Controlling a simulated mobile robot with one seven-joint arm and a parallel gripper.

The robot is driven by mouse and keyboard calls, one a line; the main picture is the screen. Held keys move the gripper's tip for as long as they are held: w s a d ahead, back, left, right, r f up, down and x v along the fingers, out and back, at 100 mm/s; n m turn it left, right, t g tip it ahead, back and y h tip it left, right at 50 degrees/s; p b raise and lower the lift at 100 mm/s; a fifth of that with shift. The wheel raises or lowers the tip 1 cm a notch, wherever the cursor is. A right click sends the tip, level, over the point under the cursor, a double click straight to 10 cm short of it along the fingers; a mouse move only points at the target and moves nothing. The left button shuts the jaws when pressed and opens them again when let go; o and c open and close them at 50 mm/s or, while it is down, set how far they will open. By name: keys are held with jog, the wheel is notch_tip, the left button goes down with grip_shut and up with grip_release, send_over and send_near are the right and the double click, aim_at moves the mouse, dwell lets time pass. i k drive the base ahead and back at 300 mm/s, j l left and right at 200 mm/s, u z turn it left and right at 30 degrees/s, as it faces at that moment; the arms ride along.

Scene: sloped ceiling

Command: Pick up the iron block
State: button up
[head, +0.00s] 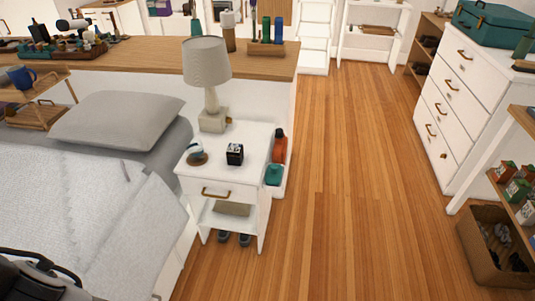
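A small dark cube-like block (235,153) with pale markings on its faces sits on top of the white nightstand (254,140). It is the only block-like thing there; I cannot tell its material for sure. It stands near the middle of the top, in front of the lamp. Black parts of my arm (45,281) show at the bottom left corner, over the bed and well apart from the nightstand. The fingertips cannot be made out, so I cannot tell whether my gripper is open or shut.
A lamp (207,65) stands behind the block, and a small round item (197,155) lies left of it. The bed (80,215) borders the nightstand on the left. Red and teal items (275,160) are at its right side. The wooden floor (345,200) to the right is clear.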

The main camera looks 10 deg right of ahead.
aim_at(234, 152)
jog(key=u, duration=2.2)
jog(key=l, duration=0.65)
jog(key=k+l, duration=0.1)
jog(key=l, duration=0.6)
jog(key=k+l+u, duration=0.1)
jog(key=l, duration=1.25)
jog(key=k+l, duration=0.15)
jog(key=l, duration=0.5)
jog(key=k+l, duration=0.1)
jog(key=l, duration=0.6)
jog(key=i+u, duration=0.05)
